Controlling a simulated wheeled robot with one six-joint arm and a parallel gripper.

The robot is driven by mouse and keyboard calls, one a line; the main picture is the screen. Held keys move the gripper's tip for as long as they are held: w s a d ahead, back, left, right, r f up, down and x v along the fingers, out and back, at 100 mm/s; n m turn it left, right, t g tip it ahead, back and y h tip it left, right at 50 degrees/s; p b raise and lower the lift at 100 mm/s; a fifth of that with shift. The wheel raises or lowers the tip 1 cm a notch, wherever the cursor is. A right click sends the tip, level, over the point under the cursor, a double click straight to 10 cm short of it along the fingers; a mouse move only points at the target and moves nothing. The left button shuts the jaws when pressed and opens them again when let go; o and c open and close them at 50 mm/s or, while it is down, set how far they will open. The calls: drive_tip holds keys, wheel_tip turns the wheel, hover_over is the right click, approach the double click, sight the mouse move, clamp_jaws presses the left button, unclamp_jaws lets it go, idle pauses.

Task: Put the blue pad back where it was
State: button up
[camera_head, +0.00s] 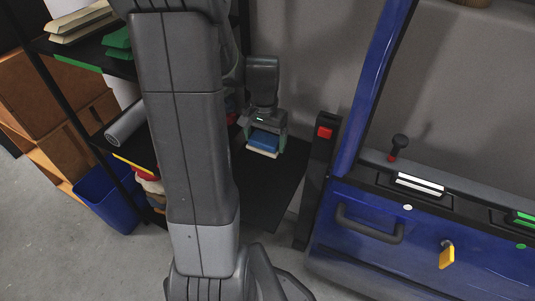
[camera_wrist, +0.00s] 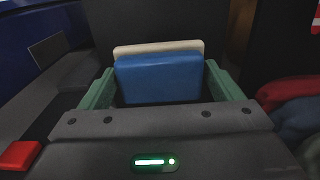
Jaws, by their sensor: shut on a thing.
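My gripper (camera_head: 265,138) has green fingers and points down over the black lower shelf (camera_head: 275,195). It is shut on the blue pad (camera_head: 264,140), with one finger at each side of it. In the wrist view the blue pad (camera_wrist: 158,80) fills the space between the fingers. A cream pad (camera_head: 262,153) shows just under or beyond the blue one. In the wrist view the cream pad (camera_wrist: 160,47) shows behind the blue pad's far edge. I cannot tell whether the two pads touch.
A blue car door (camera_head: 400,255) stands at the right, with a black post with a red block (camera_head: 324,132) beside it. At the left are a rack with a green pad (camera_head: 118,42), a grey roll (camera_head: 127,125), folded cloths (camera_head: 150,187) and a blue bin (camera_head: 103,198). The shelf's front is bare.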

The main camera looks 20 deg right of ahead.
sight(265, 169)
wheel_tip(265, 169, down, 10)
drive_tip(key=shift+r+b, duration=0.15)
drive_tip(key=shift+b, duration=1.1)
drive_tip(key=o, duration=0.7)
drive_tip(key=shift+s, duration=0.1)
drive_tip(key=shift+r, duration=0.15)
wheel_tip(265, 169, up, 12)
drive_tip(key=p, duration=0.3)
